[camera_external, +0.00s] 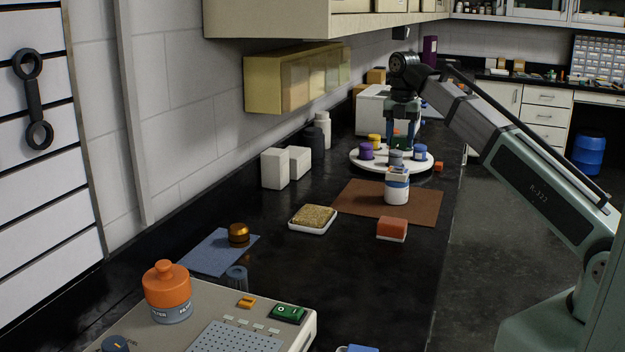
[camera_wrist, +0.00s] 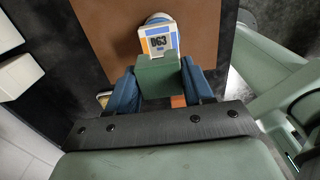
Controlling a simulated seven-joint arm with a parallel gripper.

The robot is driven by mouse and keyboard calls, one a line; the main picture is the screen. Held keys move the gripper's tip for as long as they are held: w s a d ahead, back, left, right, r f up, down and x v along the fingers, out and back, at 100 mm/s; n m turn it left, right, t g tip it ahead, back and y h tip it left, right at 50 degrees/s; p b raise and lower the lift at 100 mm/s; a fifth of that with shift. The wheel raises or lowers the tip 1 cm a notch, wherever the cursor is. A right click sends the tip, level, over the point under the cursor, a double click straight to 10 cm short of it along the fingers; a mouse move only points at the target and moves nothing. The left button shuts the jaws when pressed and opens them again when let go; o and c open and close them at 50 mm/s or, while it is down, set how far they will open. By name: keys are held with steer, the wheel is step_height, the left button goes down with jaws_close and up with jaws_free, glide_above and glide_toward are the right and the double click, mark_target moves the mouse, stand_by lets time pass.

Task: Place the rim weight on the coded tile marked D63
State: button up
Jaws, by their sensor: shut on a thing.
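My gripper (camera_wrist: 158,88) is shut on a green block (camera_wrist: 157,76), seen between its blue fingers in the wrist view; it appears to be the rim weight. In the external view my gripper (camera_external: 402,138) points down and is raised. The coded tile marked D63 (camera_wrist: 160,41) has orange, blue and white patches. In the wrist view it lies just beyond the block, which hides its near edge. In the external view the tile (camera_external: 398,173) tops a white jar with a blue band (camera_external: 397,191). Block and tile look apart; the exact height gap cannot be told.
The jar stands on a brown mat (camera_external: 360,199). Behind it is a white round tray (camera_external: 365,161) with several coloured pots. An orange block (camera_external: 391,229) and a sponge dish (camera_external: 312,219) are nearer. White boxes (camera_external: 275,168) stand by the wall.

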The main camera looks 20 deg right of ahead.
mark_target(398, 170)
steer(key=shift+f, duration=3.2)
steer(key=shift+f, duration=0.15)
steer(key=o, duration=1.1)
steer(key=shift+o, duration=0.2)
steer(key=shift+r, duration=3.9)
